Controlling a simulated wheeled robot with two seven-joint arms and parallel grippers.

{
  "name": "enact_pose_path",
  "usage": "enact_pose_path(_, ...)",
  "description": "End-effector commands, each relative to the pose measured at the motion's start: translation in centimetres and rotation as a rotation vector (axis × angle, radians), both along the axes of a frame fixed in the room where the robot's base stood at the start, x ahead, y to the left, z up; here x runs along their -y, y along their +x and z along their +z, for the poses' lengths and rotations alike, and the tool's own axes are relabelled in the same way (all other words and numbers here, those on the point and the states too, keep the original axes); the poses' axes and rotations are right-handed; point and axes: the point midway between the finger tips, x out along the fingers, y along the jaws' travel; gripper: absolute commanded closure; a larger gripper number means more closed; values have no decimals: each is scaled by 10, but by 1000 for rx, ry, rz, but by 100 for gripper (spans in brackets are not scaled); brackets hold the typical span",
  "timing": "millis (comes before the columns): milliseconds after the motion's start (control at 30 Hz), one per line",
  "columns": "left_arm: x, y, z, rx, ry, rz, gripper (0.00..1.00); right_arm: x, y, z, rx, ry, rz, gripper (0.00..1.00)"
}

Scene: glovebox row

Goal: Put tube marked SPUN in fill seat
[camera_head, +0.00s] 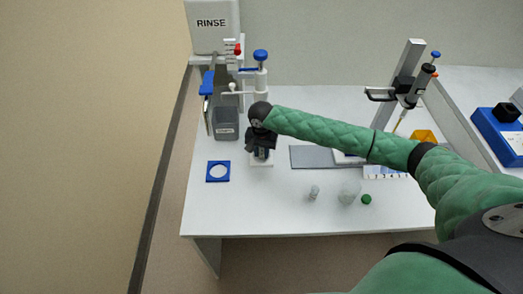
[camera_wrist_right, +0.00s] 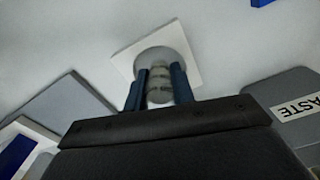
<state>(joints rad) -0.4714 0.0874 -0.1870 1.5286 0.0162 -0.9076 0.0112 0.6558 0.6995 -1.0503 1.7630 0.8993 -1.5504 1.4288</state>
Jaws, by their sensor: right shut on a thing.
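My right gripper (camera_head: 262,152) is shut on a small clear tube (camera_wrist_right: 159,86), which sits between its two dark blue fingers in the right wrist view. Dark lettering shows on the tube but is too small to read surely. Tube and gripper are over a white square seat with a round grey middle (camera_wrist_right: 190,66), which also shows in the head view (camera_head: 261,163) below the blue-topped dispenser (camera_head: 261,57). I cannot tell whether the tube touches the seat. The gripper hides the tube in the head view. My left gripper is out of view.
A grey WASTE bin (camera_head: 226,123) stands left of the gripper. A blue square with a white circle (camera_head: 218,171) lies in front of it. A small clear vial (camera_head: 314,192), a clear round thing (camera_head: 349,192) and a green cap (camera_head: 366,199) are near the front edge.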

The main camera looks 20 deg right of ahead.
Motion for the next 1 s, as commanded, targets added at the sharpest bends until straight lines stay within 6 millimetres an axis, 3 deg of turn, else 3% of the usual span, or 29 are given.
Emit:
enact_pose_path(433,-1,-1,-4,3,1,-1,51,0,0,-4,0,0,0,100)
enact_pose_path(467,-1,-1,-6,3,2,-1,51,0,0,-4,0,0,0,72)
enact_pose_path(500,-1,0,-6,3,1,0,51,0,0,-4,0,0,0,66)
enact_pose_path(933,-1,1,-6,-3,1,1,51,0,1,3,2,1,1,66)
enact_pose_path(1000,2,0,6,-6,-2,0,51,-1,1,12,3,2,2,66)
